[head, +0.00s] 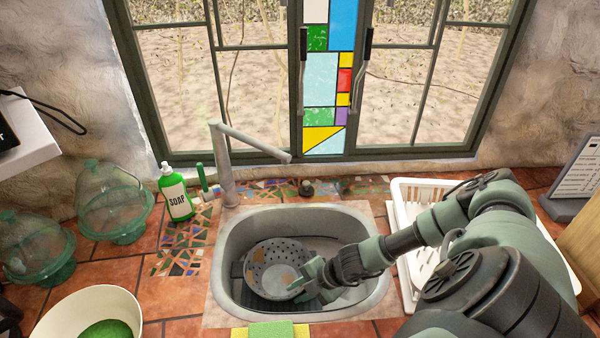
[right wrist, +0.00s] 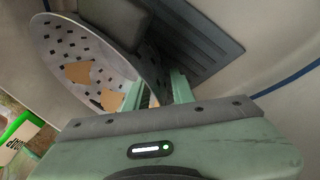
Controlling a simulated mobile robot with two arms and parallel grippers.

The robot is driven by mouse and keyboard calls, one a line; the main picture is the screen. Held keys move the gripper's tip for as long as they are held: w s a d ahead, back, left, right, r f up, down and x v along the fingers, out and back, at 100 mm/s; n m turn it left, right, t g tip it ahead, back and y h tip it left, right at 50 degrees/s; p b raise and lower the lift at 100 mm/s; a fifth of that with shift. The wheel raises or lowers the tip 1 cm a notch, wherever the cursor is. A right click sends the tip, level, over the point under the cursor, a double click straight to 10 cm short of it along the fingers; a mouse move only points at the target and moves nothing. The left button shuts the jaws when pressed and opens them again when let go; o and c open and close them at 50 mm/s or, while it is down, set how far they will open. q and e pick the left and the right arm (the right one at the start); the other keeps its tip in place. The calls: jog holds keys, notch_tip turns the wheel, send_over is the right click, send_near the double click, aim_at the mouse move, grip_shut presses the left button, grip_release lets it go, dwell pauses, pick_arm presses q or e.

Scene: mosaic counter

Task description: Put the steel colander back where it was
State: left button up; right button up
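The steel colander (head: 272,266) is a grey perforated bowl with tan patches. It sits tilted in the left half of the sink (head: 226,262), partly over a dark ribbed mat (head: 262,301). In the right wrist view the colander (right wrist: 62,48) fills the upper left. My right gripper (head: 308,285) is down in the sink at the colander's right rim. In the wrist view its two fingers (right wrist: 157,92) stand apart, with the colander's wall between them. No firm contact shows. My left gripper is not in view.
A white dish rack (head: 409,190) stands right of the sink, partly behind my right arm. A soap bottle (head: 175,192), faucet (head: 226,175) and glass jars (head: 112,205) are at the left. A cream bowl (head: 62,312) and sponges (head: 270,330) are near the front.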

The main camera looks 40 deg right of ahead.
jog(key=b+v, duration=0.3)
jog(key=v, duration=0.9)
dwell(0.3)
